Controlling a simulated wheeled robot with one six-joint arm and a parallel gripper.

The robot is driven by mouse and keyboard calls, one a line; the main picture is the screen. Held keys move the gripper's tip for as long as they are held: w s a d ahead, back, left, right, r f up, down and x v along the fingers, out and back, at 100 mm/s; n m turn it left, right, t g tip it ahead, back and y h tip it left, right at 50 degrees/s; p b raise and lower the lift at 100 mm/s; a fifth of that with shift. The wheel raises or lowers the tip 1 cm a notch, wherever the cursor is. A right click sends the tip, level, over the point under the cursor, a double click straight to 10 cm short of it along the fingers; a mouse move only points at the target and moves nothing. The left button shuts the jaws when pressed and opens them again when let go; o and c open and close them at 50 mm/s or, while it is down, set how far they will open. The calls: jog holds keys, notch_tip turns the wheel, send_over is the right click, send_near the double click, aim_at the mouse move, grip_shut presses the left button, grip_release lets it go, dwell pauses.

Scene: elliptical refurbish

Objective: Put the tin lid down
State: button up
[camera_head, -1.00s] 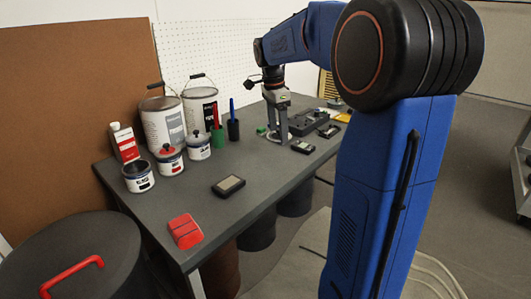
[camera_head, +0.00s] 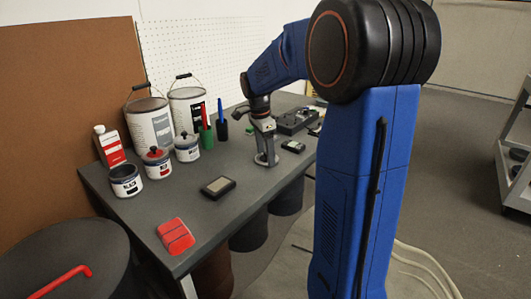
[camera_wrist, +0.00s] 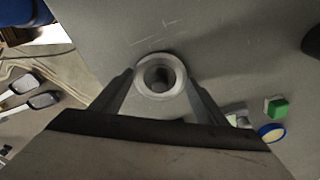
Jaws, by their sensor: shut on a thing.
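The tin lid (camera_wrist: 141,81) is a round grey piece with a ring-like rim and a dark centre. In the wrist view it sits between the fingertips of my gripper (camera_wrist: 160,85), which is shut on it. In the head view my gripper (camera_head: 265,154) points down over the table, with the lid (camera_head: 260,161) at its tips. I cannot tell whether the lid touches the tabletop. An open tin (camera_head: 126,184) with a dark inside stands at the left. Beside it stand a tin with a red-knobbed lid (camera_head: 157,168) and another lidded tin (camera_head: 187,152).
The grey table (camera_head: 215,222) holds a dark framed block (camera_head: 218,187) and a red block (camera_head: 175,235). Large pails (camera_head: 150,125), a white-and-red bottle (camera_head: 109,147) and green and dark cups stand behind. A dark case (camera_head: 296,120) lies beyond my gripper.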

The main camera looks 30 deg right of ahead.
aim_at(262, 159)
jog(key=shift+f, duration=0.15)
jog(key=o, duration=1)
notch_tip(262, 159, up, 12)
jog(key=a, duration=0.1)
jog(key=s+a+f+n+t, duration=0.1)
jog(key=s+a+n, duration=0.4)
jog(key=s, duration=0.3)
jog(key=s+a+f+n+t, duration=0.1)
jog(key=s+a+n, duration=0.3)
jog(key=s, duration=0.3)
jog(key=s+a+f+n+t, duration=0.1)
jog(key=s+f+n, duration=0.2)
jog(key=s, duration=0.2)
jog(key=s+a+f+n+t+y, duration=0.1)
jog(key=s+a+f+n, duration=0.1)
jog(key=s+f+n, duration=0.1)
jog(key=s+a+f+n+t, duration=0.1)
jog(key=s+a+f+n, duration=0.1)
jog(key=s, duration=0.5)
jog(key=shift+s+a+f+n, duration=0.15)
jog(key=shift+f+n, duration=0.25)
jog(key=shift+n, duration=0.3)
jog(key=shift+a+f+n, duration=0.1)
jog(key=shift+f+n, duration=0.3)
jog(key=shift+n, duration=0.3)
